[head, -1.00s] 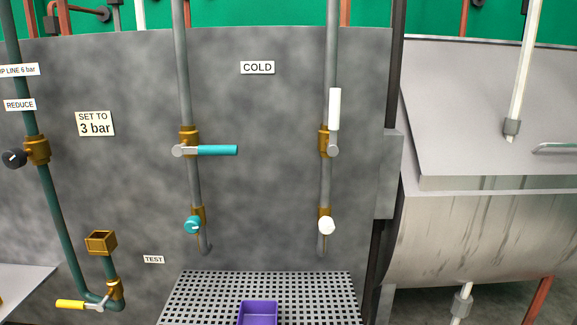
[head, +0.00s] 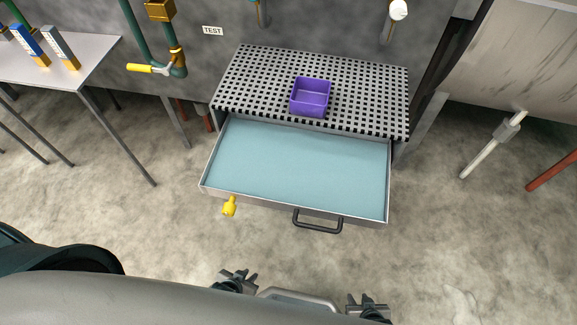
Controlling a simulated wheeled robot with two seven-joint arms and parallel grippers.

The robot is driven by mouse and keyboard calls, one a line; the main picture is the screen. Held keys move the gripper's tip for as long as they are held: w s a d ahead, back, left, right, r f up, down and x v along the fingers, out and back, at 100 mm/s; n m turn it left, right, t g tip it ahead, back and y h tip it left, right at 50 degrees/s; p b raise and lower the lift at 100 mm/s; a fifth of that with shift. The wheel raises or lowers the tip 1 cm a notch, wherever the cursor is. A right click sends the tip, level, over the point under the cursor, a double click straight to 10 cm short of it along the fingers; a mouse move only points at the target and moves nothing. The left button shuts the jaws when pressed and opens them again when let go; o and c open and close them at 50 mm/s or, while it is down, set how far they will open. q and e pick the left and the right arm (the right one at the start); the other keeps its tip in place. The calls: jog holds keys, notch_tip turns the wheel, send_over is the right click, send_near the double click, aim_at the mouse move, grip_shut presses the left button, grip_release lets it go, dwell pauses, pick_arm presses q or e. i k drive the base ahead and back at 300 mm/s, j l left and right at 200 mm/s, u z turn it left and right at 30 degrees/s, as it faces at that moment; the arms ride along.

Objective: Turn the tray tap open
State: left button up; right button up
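The tray (head: 389,200) is a shallow metal drawer standing out from under the perforated grate, with pale blue liquid across it. A small yellow tap (head: 229,206) sits at the left of its front wall; its exact handle angle is hard to read. My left gripper (head: 238,278) is low in the head view, nearer to me than the tap and apart from it. My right gripper (head: 368,305) is further right, below the tray's front right corner in the picture. Both are small, dark and seen from above, so their finger gaps are unclear. I see nothing held in either.
A black handle (head: 318,222) juts from the tray front, right of the tap. A purple bin (head: 311,97) stands on the grate (head: 250,80). A yellow-handled test valve (head: 150,68) is on the wall pipe. A table (head: 85,70) stands left. Floor before the tray is clear.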

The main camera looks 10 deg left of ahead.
aim_at(229, 208)
jog(key=u, duration=1.1)
